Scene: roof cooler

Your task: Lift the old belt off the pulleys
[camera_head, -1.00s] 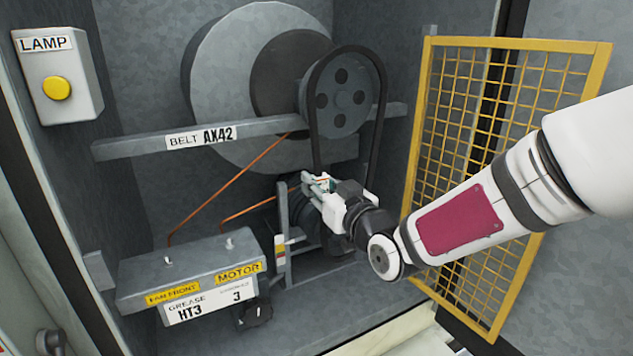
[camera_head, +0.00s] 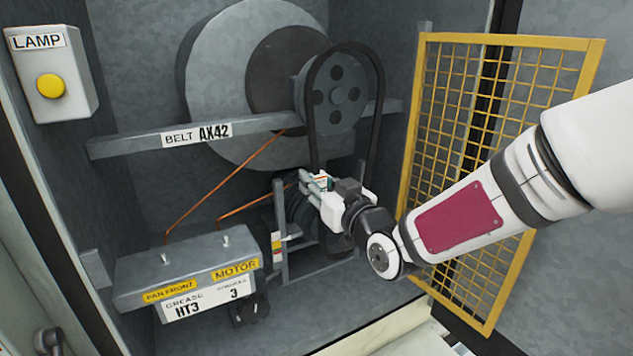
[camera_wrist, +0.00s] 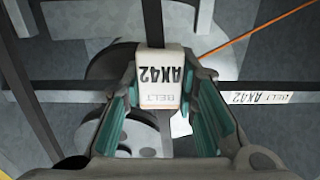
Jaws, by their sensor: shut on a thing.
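The old belt (camera_head: 312,140) is a black loop that arches over the grey upper pulley (camera_head: 336,97), with a gap beside the pulley at right. I cannot tell whether it still sits in the groove. The lower pulley (camera_head: 299,207) is dark and partly hidden behind my gripper. My gripper (camera_head: 316,183) is shut on the belt's left strand, between the pulleys. In the wrist view, a white block marked BELT AX42 (camera_wrist: 162,78) lies between the fingers, with the black belt (camera_wrist: 153,25) running up from it.
A grey crossbar (camera_head: 135,145) labelled BELT AX42 spans the housing. A yellow mesh guard (camera_head: 415,130) stands open at right, close to my arm. A lamp switch (camera_head: 50,85) is at upper left.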

